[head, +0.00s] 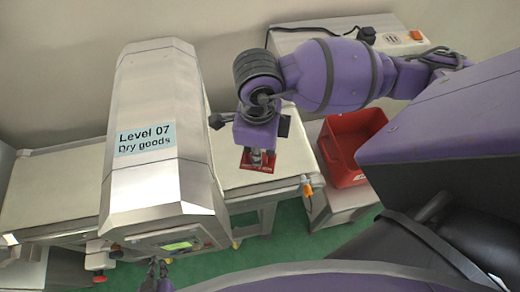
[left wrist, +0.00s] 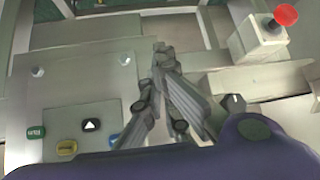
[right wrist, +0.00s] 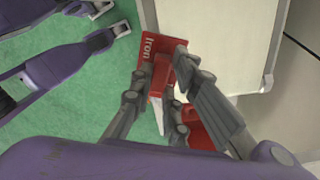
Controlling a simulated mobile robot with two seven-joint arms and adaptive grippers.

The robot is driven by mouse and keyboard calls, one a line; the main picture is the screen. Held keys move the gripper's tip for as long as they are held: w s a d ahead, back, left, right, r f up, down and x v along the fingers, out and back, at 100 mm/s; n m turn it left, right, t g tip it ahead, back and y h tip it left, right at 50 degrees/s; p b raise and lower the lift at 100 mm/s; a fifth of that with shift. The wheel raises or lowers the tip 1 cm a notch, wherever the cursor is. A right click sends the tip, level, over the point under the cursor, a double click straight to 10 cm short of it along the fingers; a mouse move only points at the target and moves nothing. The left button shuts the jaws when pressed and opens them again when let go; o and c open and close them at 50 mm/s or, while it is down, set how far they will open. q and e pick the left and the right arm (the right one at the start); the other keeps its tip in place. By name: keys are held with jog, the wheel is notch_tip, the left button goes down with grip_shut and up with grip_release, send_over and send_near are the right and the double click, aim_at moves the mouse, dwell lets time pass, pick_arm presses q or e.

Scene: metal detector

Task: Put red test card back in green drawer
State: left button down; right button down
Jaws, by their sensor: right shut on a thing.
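The red test card (right wrist: 147,50), lettered "Iron", is between the fingertips of my right gripper (right wrist: 160,75) in the right wrist view. My right gripper (head: 258,155) is shut on it, and the card (head: 252,166) shows in the head view above the right part of the conveyor. My left gripper (left wrist: 162,55) has its fingertips together with nothing between them, in front of the metal detector's control panel (left wrist: 75,100). It also shows at the bottom of the head view (head: 157,272). I cannot make out a green drawer in any view.
The metal detector (head: 155,100), marked "Level 07 Dry goods", straddles the conveyor (head: 55,190). A red crate (head: 345,145) stands right of the conveyor. A red button (left wrist: 285,14) on a grey box is right of my left gripper. The floor (right wrist: 80,85) is green.

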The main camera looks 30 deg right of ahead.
jog(key=shift+r+p, duration=0.75)
jog(key=shift+r, duration=1.1)
